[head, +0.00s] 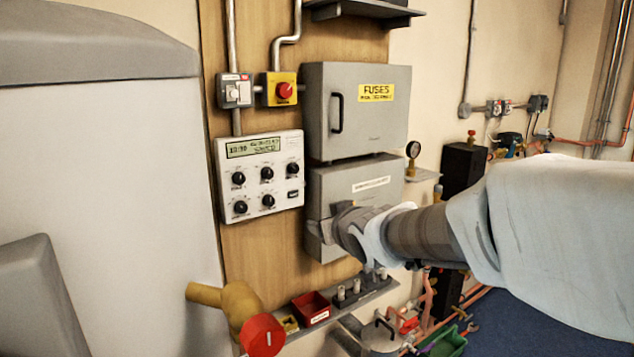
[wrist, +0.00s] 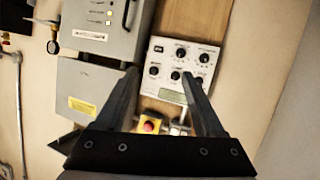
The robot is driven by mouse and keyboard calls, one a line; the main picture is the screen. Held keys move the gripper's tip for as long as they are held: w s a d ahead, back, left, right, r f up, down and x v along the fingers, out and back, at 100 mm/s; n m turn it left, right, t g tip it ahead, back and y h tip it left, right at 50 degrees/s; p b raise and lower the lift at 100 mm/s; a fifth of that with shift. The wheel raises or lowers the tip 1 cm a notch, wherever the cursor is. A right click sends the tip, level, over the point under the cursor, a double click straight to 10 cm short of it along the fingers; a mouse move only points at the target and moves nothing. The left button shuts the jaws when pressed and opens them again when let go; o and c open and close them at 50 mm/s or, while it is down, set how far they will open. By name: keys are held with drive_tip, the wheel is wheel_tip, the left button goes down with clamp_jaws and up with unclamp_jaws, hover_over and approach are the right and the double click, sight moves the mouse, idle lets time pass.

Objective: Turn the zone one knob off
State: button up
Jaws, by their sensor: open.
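The white control panel (head: 258,190) hangs on the wooden board. It has a display at its top and black knobs in two rows, three above two, such as the upper left knob (head: 238,178). The labels are too small to read, so I cannot tell which knob is zone one or how it is set. The panel also shows upside down in the wrist view (wrist: 190,64). My gripper (wrist: 158,74) is open and empty, with its fingers either side of part of the panel in that view. In the head view my gripper (head: 325,222) is right of and below the panel, apart from it.
Grey fuse box (head: 370,135) and a lower grey box (head: 335,185) stand right of the panel. A yellow box with a red button (head: 280,89) sits above it. A shelf (head: 372,294) with small parts and a yellow pipe with a red cap (head: 262,335) are below.

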sight(241, 180)
drive_tip(key=w+a+y+p, duration=0.1)
drive_tip(key=w+a+y, duration=0.1)
drive_tip(key=w+a, duration=0.4)
drive_tip(key=w+a+n+y+p, duration=0.1)
drive_tip(key=w+a+y, duration=0.1)
drive_tip(key=w+a, duration=0.5)
drive_tip(key=w+a+n+t+y, duration=0.1)
drive_tip(key=w+a+y, duration=0.1)
drive_tip(key=w+a, duration=0.5)
drive_tip(key=shift+w+a+r+y+p, duration=0.1)
drive_tip(key=shift+a+r+y+p, duration=0.1)
drive_tip(key=shift+a, duration=0.35)
drive_tip(key=shift+a+r+y+p, duration=0.1)
drive_tip(key=shift+a+y+p, duration=0.1)
drive_tip(key=shift+a, duration=0.3)
clamp_jaws()
